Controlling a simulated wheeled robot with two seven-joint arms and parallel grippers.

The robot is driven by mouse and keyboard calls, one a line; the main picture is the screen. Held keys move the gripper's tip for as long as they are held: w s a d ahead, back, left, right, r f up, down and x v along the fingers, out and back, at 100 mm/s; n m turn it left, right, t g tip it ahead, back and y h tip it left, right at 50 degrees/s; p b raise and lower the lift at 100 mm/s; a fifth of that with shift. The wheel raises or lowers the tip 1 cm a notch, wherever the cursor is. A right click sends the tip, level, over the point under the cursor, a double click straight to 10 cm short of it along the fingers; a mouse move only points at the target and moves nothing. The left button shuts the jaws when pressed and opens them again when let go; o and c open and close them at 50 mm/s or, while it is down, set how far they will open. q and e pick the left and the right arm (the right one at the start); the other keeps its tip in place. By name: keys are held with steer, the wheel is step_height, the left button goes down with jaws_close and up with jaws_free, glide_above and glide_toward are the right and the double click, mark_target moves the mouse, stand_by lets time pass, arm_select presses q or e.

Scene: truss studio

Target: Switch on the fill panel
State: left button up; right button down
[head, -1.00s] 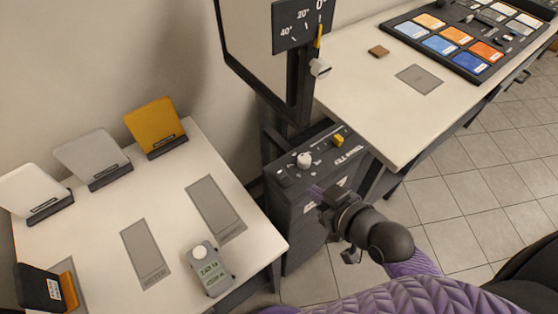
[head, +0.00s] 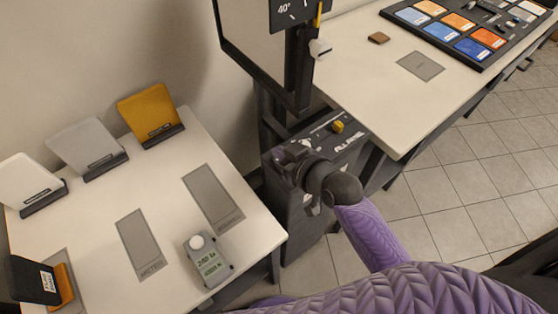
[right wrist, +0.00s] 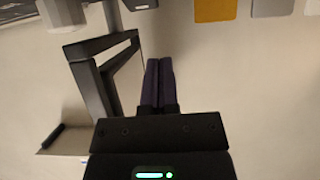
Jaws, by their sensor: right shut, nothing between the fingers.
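The fill panel (head: 256,35) is a large pale sheet in a dark frame on an upright post at the top. Its dark control box (head: 308,218), lettered along the top face, stands below it between the two tables. A yellow knob (head: 338,127) shows at the far end of the top face; a small part of a white knob (head: 306,143) shows beside my gripper. My right gripper (head: 282,157) is at the near left end of the box top, hiding that end's controls. Contact cannot be told. In the right wrist view its fingers (right wrist: 158,85) are together and empty.
A light meter (head: 210,264) lies on the left table (head: 175,195) with grey marked patches and several stand-up cards. The right table (head: 400,110) carries a colour swatch board (head: 475,55) and a small brown block (head: 379,38). The panel's post (head: 298,75) rises close behind the gripper.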

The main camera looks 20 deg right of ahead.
mark_target(274, 160)
steer(key=f, duration=0.2)
steer(key=w+f+b, duration=0.1)
steer(key=shift+a+f, duration=0.15)
steer(key=shift+f, duration=0.2)
steer(key=shift+r, duration=0.1)
steer(key=shift+w+a+r+g+p, duration=0.15)
steer(key=shift+g+p, duration=0.25)
steer(key=shift+p, duration=0.65)
steer(key=shift+f+b, duration=0.4)
steer(key=shift+f, duration=0.05)
steer(key=shift+s+d+p, duration=0.35)
steer(key=shift+s+p, duration=0.1)
steer(key=shift+s, duration=0.3)
